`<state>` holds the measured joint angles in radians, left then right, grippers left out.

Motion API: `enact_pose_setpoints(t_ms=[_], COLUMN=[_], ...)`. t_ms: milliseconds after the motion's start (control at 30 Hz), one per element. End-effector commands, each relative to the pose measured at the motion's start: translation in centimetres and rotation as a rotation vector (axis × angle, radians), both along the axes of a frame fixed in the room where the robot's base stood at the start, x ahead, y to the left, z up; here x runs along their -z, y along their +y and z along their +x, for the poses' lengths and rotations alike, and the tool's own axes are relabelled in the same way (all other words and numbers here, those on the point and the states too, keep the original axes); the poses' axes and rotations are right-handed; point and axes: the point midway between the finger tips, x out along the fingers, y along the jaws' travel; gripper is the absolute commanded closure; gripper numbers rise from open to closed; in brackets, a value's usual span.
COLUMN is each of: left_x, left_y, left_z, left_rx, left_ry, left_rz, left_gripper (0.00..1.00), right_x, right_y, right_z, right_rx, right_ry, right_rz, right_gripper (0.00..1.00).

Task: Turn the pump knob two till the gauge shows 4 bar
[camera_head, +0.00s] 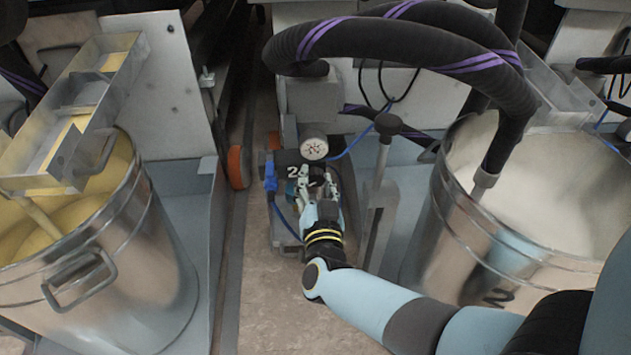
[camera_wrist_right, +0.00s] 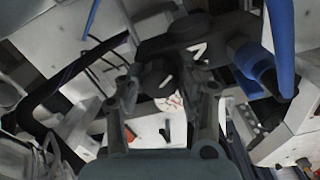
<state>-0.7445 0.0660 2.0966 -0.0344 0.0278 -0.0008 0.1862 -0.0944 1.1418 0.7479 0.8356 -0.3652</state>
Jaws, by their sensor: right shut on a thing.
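The pump (camera_head: 285,160) is a dark unit marked "2" on the floor in the middle of the head view. Its round white gauge (camera_head: 314,148) faces me; the needle is too small to read. My right gripper (camera_head: 316,183) is at the pump, just below the gauge. In the right wrist view, my right gripper (camera_wrist_right: 165,86) has its fingers on both sides of the dark pump knob (camera_wrist_right: 155,74) and is shut on it. In the head view the fingers mostly hide the knob. My left gripper is not in view.
A blue fitting (camera_head: 270,178) is at the pump's left side. A thick black hose (camera_head: 400,42) arches above. A metal drum (camera_head: 520,240) with pale liquid stands at right, another drum (camera_head: 130,260) with yellow liquid at left. Bare floor (camera_head: 265,310) lies in front.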

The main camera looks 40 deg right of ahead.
Motion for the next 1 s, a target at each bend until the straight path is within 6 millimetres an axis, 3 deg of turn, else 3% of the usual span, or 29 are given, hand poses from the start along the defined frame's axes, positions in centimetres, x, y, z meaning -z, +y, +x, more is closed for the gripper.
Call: enact_pose_setpoints(t_ms=[267, 700, 867, 1000], left_x=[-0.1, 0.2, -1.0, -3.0], left_y=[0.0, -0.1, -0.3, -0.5], left_z=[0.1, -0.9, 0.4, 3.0], left_rx=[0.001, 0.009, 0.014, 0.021], left_ry=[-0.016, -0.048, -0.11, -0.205], left_rz=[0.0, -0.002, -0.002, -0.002], left_gripper=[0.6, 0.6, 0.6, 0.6], right_x=[0.1, 0.1, 0.1, 0.1], right_y=[0.1, 0.2, 0.2, 0.2], right_z=[0.0, 0.0, 0.0, 0.0], right_rx=[0.001, 0.001, 0.002, 0.002], right_ry=[-0.057, -0.262, -0.34, -0.41], right_rz=[0.096, 0.432, 0.561, 0.674], right_gripper=[0.96, 0.96, 0.96, 0.96])
